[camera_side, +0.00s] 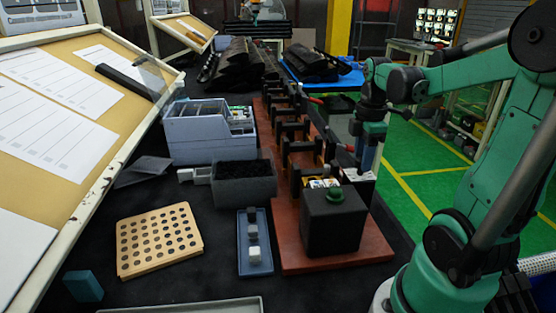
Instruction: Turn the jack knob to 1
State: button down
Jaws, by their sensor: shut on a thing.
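My gripper (366,165) points down at the right side of the board, behind and to the right of the black box, apart from the green knob. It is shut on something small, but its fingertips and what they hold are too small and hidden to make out.
Black clamp-like fixtures (294,130) line the red-brown board (290,250). To the left are a grey bin (243,187), a blue-grey tray (242,262), a wooden hole board (158,240) and a grey box (205,138). A sloped pinboard (62,125) borders the far left.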

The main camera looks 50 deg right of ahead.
jog(key=shift+m, duration=0.3)
jog(key=m, duration=1.2)
jog(key=shift+m, duration=0.4)
jog(key=m, duration=1.3)
jog(key=shift+c, duration=2.3)
grip_release()
